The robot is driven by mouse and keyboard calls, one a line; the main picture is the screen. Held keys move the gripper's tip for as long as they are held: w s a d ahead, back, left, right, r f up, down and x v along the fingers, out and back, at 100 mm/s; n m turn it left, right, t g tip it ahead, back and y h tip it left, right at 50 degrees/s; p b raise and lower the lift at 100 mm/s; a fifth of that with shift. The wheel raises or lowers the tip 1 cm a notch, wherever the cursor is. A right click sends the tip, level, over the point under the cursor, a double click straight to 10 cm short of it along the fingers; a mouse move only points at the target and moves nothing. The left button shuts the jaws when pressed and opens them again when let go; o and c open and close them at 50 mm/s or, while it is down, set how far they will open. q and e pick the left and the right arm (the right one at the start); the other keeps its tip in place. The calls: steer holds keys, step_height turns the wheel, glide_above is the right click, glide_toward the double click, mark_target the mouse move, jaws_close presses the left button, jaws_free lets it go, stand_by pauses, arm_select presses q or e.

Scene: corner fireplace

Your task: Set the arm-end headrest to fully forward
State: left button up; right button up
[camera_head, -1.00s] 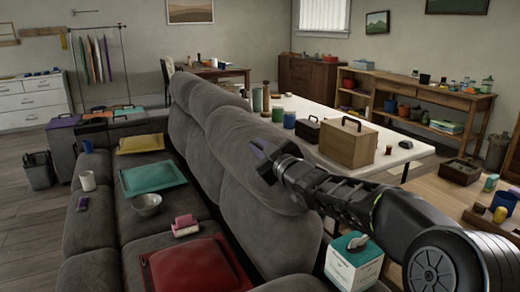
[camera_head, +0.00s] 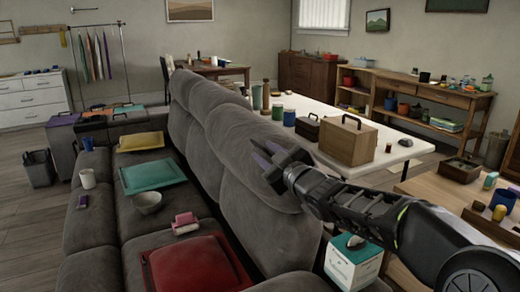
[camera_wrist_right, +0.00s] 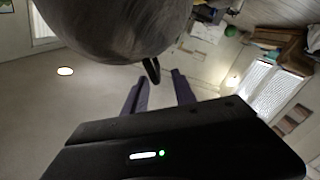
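The grey sofa (camera_head: 150,235) runs away from me, with a row of padded headrests along the top of its back. The nearest headrest, at the arm end (camera_head: 232,130), is partly hidden by my right gripper (camera_head: 267,156). That gripper is in front of the headrest in the head view; whether they touch I cannot tell. In the right wrist view the grey padding (camera_wrist_right: 120,25) fills the top. Two purple fingers (camera_wrist_right: 160,92) stand apart below it with nothing held between them. A dark loop shows between and above the fingers. My left gripper is out of view.
A white table (camera_head: 385,155) behind the sofa holds a wooden case (camera_head: 347,145) and several jars. A teal-and-white box (camera_head: 352,265) stands below my right forearm. Cushions, a bowl (camera_head: 148,202) and a mug (camera_head: 88,179) lie on the seats.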

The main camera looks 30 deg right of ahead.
steer(key=s, duration=0.3)
steer(key=shift+a, duration=0.2)
stand_by(0.4)
